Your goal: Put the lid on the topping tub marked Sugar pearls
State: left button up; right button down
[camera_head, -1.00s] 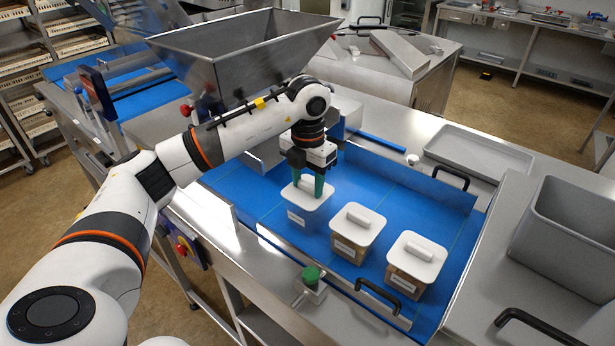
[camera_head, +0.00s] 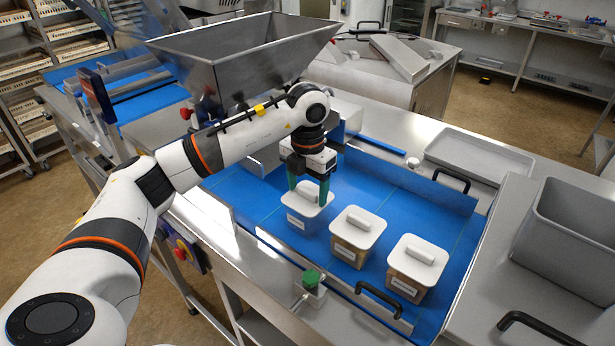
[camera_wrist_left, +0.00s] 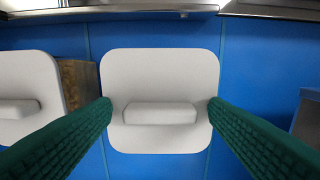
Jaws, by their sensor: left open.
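Three square tubs with white lids stand in a row on the blue surface; their labels are too small to read, so I cannot tell which is Sugar pearls. The left tub (camera_head: 298,220) looks bluish or clear, and its white lid (camera_head: 306,208) lies flat on top. My left gripper (camera_head: 309,191) is open, its green fingers on either side of that lid's raised handle, not closed on it. The wrist view shows the fingers spread near the lid's (camera_wrist_left: 160,70) two side edges. The middle lid (camera_head: 358,238) and right lid (camera_head: 416,266) sit on their tubs. My right gripper is not in view.
A green-topped item (camera_head: 312,279) stands at the front edge. A metal hopper (camera_head: 240,55) rises behind my left arm. A grey tray (camera_head: 480,152) and a deep grey bin (camera_head: 570,235) lie to the right. Blue surface is free behind the tubs.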

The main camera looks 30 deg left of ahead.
aim_at(308, 191)
pick_arm(q)
jog(key=shift+r+p, duration=0.4)
jog(key=shift+r, duration=0.25)
notch_tip(308, 191, up, 4)
jog(key=shift+r+b, duration=0.2)
jog(key=shift+b, duration=1.05)
notch_tip(308, 191, up, 7)
jog(key=shift+r+p, duration=0.15)
jog(key=shift+p, duration=0.25)
